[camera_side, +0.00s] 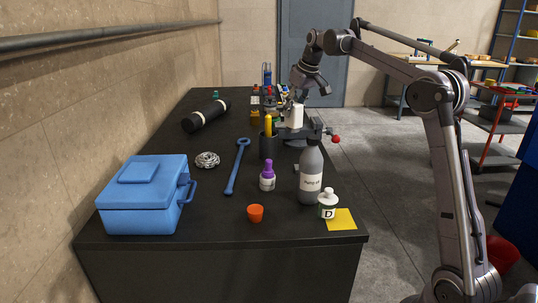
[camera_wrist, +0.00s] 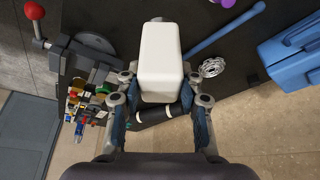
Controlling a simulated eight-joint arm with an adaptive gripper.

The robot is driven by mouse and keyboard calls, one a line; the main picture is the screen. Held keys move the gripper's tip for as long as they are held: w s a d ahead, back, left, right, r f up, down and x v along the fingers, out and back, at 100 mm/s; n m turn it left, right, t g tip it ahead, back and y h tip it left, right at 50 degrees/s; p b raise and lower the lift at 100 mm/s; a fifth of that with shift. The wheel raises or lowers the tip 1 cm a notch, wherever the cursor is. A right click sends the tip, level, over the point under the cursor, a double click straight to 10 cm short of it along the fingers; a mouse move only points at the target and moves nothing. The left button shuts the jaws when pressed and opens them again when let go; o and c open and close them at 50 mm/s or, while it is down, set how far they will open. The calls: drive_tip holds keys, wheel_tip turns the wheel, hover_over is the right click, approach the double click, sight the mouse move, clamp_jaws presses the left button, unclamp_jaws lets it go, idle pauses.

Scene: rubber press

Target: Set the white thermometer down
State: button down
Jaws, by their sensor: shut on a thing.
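The white thermometer (camera_side: 296,115) is a smooth, rounded white block, upright in the side view. It also shows large between my fingers in the wrist view (camera_wrist: 160,55). My gripper (camera_side: 298,97) comes down on it from above and is shut on it. In the wrist view my gripper's fingers (camera_wrist: 161,88) stand on both sides of it. The thermometer's lower end is near the dark press (camera_side: 290,133); I cannot tell whether it touches anything below.
A blue wrench (camera_side: 236,168), a blue toolbox (camera_side: 140,197) and a black roll (camera_side: 205,116) lie to the left.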

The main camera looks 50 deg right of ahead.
drive_tip(key=s+a+f+n+y, duration=0.1)
drive_tip(key=s+a+n, duration=0.15)
drive_tip(key=a, duration=0.95)
drive_tip(key=s+a+n+y, duration=0.15)
drive_tip(key=a+n, duration=0.25)
drive_tip(key=a, duration=0.7)
drive_tip(key=shift+w+a+f, duration=0.95)
drive_tip(key=shift+a+f, duration=0.8)
drive_tip(key=shift+f, duration=0.9)
drive_tip(key=shift+w+a+f, duration=0.9)
drive_tip(key=shift+a+f, duration=0.9)
drive_tip(key=shift+f, duration=0.9)
drive_tip(key=shift+w+a+f, duration=0.95)
drive_tip(key=shift+a+f, duration=0.8)
drive_tip(key=shift+f, duration=0.9)
drive_tip(key=c, duration=0.8)
unclamp_jaws()
drive_tip(key=shift+f, duration=0.15)
drive_tip(key=shift+c, duration=0.2)
